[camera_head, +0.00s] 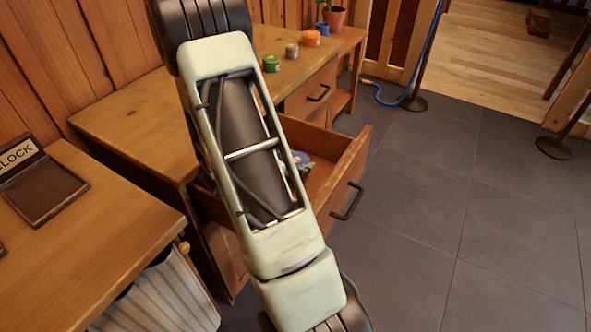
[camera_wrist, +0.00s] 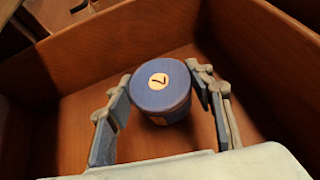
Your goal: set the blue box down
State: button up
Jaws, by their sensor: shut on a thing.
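The blue box (camera_wrist: 158,92) is round, with a pale disc marked 7 on its lid. It is between the fingers of my gripper (camera_wrist: 160,80) in the wrist view, and my gripper is shut on it. The box is inside the open drawer (camera_head: 345,172), whose wooden walls surround it in the wrist view (camera_wrist: 85,62). I cannot tell whether its base touches the drawer floor. In the head view my arm hides most of the gripper and box; only a small bluish part shows in the drawer.
On the desk (camera_head: 130,115) behind stand a green tin (camera_head: 271,63), a grey tin (camera_head: 292,51), an orange one (camera_head: 311,38) and a small blue one (camera_head: 322,29), with a potted plant (camera_head: 333,18). A brown tray (camera_head: 42,190) lies on the left table.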

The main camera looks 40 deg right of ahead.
jog(key=shift+f, duration=1.1)
jog(key=shift+f+b, duration=0.25)
jog(key=shift+b, duration=0.2)
jog(key=o, duration=1.2)
jog(key=shift+r, duration=0.1)
jog(key=shift+c, duration=0.2)
jog(key=shift+r, duration=0.1)
jog(key=shift+a+r+p, duration=0.1)
jog(key=shift+r+p, duration=0.15)
jog(key=shift+p, duration=0.15)
jog(key=p+v, duration=0.1)
jog(key=v, duration=0.6)
jog(key=shift+a+f+p, duration=0.1)
jog(key=shift+p, duration=0.2)
